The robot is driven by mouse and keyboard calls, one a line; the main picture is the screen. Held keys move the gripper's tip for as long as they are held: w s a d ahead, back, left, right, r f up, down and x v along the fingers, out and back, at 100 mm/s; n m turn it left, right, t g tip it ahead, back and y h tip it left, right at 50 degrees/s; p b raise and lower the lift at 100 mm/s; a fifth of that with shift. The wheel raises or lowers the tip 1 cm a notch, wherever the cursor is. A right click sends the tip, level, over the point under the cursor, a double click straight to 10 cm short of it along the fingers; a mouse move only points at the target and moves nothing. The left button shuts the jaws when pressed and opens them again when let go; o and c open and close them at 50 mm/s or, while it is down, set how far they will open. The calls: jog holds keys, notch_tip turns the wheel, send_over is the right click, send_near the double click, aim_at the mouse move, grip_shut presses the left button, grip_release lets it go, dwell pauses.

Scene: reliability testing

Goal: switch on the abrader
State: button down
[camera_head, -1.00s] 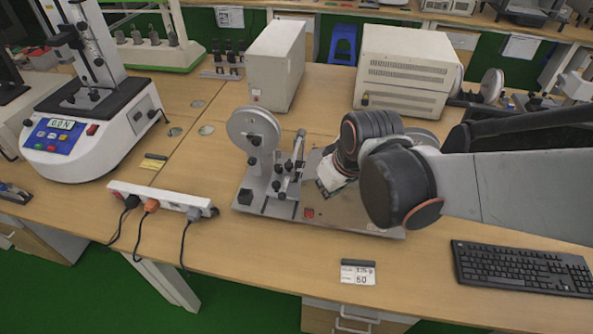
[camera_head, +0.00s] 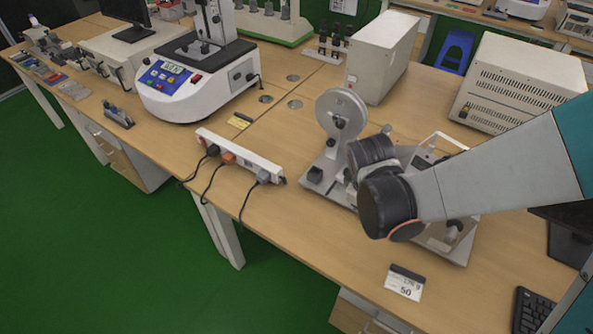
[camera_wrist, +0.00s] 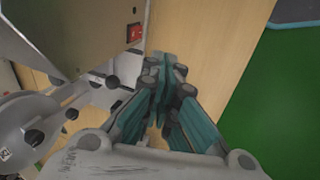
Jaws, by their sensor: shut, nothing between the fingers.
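The abrader (camera_head: 344,112) is a grey metal plate with a white wheel, standing on the wooden desk in the middle of the head view. My arm covers much of its middle and front. Its red switch (camera_wrist: 134,33) shows in the wrist view on the grey face, at upper centre, and is hidden in the head view. My gripper (camera_wrist: 166,66) is shut and empty in the wrist view. Its fingertips appear just right of and below the switch, with a gap in the picture. In the head view my arm hides the fingers.
A white power strip (camera_head: 240,155) with several plugs lies left of the abrader. A white tester (camera_head: 190,85) stands further left. Two beige boxes (camera_head: 382,60) (camera_head: 515,88) stand behind. A small label card (camera_head: 404,284) and a keyboard (camera_head: 530,312) lie near the front edge.

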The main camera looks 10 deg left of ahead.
jog(key=shift+s+a+r+n, duration=0.1)
jog(key=shift+s+a+n, duration=0.15)
jog(key=shift+s, duration=0.2)
jog(key=shift+s+a+n, duration=0.2)
jog(key=shift+s+n, duration=0.05)
jog(key=shift+s, duration=0.2)
jog(key=w+f+b, duration=0.2)
jog(key=f, duration=0.1)
jog(key=w+d+f+b, duration=0.1)
jog(key=w+f+b, duration=0.1)
jog(key=f, duration=0.1)
jog(key=w+d+f+b, duration=0.1)
jog(key=w+f+b, duration=0.1)
jog(key=f+b, duration=0.1)
jog(key=shift+d+f, duration=0.2)
jog(key=shift+f, duration=0.25)
jog(key=shift+w+d+f, duration=0.1)
jog(key=shift+w+d, duration=0.1)
jog(key=shift+w, duration=0.3)
